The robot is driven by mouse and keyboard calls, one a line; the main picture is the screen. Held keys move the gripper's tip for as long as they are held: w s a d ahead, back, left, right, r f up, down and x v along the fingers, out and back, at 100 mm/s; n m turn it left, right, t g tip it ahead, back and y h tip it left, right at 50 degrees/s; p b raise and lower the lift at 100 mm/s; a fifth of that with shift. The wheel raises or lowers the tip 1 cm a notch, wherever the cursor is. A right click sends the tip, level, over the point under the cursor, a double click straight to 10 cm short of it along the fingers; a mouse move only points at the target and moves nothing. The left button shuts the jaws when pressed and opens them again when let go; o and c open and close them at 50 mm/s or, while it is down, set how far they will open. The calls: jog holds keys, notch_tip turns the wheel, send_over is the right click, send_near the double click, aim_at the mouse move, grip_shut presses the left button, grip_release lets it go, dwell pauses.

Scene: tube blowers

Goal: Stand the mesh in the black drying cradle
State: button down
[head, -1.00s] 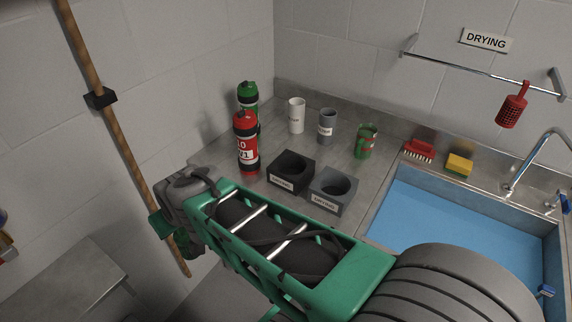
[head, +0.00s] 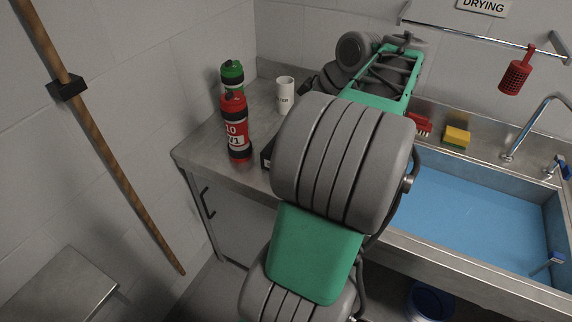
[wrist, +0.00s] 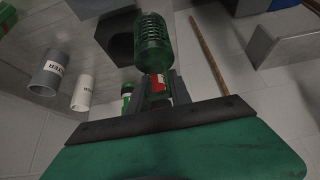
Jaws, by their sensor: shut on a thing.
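A green slotted mesh (wrist: 152,45) is held in my gripper (wrist: 158,90) in the wrist view, projecting beyond the fingertips. The fingers are shut on its near end. The black drying cradle (wrist: 107,34), a block with a round opening, shows beside the mesh and partly behind it; I cannot tell the gap between them. In the head view only a corner of the black cradle (head: 266,156) shows, left of my arm. My gripper and the held mesh are hidden behind my arm there.
A red bottle (head: 236,130) and a green bottle (head: 231,74) stand left of the cradle. White (wrist: 82,92) and grey (wrist: 46,74) labelled cups stand nearby. A red mesh (head: 515,77) hangs on the rail above the sink (head: 470,215).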

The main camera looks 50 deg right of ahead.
jog(key=s+d, duration=0.2)
jog(key=s, duration=0.1)
jog(key=w+d+f+p, duration=0.1)
jog(key=w+d+f, duration=0.2)
jog(key=w+f, duration=1)
jog(key=shift+w+d+f, duration=0.15)
jog(key=shift+w, duration=0.1)
jog(key=c, duration=1.2)
grip_release()
jog(key=shift+o, duration=0.2)
jog(key=shift+p, duration=0.3)
